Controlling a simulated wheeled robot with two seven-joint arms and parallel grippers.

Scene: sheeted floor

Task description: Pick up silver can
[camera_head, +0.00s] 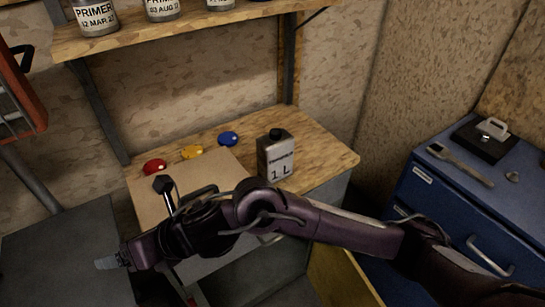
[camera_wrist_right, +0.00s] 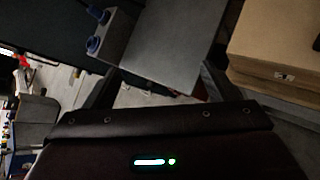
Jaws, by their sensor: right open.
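I cannot make out the can in that view. My left gripper does not show.
Red (camera_head: 154,166), yellow (camera_head: 192,152) and blue (camera_head: 228,139) lids lie left of the can. A shelf (camera_head: 190,22) with primer cans hangs above. A blue drawer cabinet (camera_head: 450,205) stands at right.

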